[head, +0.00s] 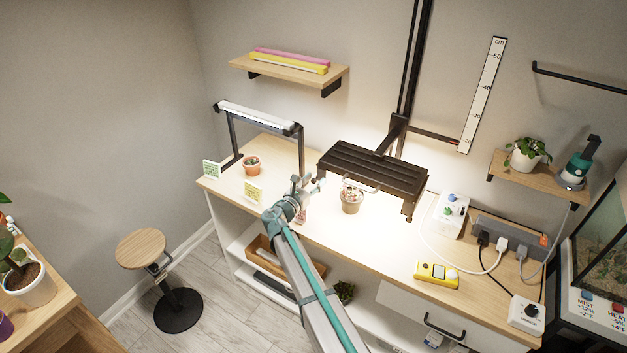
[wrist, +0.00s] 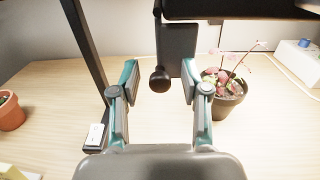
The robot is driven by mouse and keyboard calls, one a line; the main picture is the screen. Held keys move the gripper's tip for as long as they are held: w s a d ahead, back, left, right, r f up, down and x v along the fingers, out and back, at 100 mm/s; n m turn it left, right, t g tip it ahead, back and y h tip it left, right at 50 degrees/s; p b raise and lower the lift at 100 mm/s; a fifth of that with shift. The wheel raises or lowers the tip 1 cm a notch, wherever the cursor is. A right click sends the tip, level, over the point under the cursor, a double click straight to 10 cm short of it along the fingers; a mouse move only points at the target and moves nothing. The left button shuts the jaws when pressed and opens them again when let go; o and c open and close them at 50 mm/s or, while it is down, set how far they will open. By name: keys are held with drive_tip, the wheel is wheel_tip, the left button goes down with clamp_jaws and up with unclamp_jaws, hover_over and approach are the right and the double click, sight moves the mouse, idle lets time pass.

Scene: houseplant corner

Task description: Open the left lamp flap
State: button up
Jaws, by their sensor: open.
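The black ribbed lamp (head: 372,172) hangs over the bench; its underside edge is at the top of the wrist view (wrist: 240,9). A dark grey flap (wrist: 178,52) hangs down from its left end, with a round dark knob (wrist: 159,80) at its lower left. My gripper (head: 307,184) is at the lamp's left end. In the wrist view its two teal-and-grey fingers (wrist: 160,88) are open, one on each side of the knob. The knob appears between them with gaps on both sides; depth is hard to tell. In the head view the flap is too small to make out clearly.
A potted plant with pink leaves (head: 351,200) stands under the lamp, close to my right finger in the wrist view (wrist: 228,98). A dark post (wrist: 86,60) rises left of the fingers. A small terracotta pot (head: 252,166) stands further left. Bare bench lies between them.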

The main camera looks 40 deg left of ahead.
drive_tip(key=shift+c, duration=0.2)
clamp_jaws()
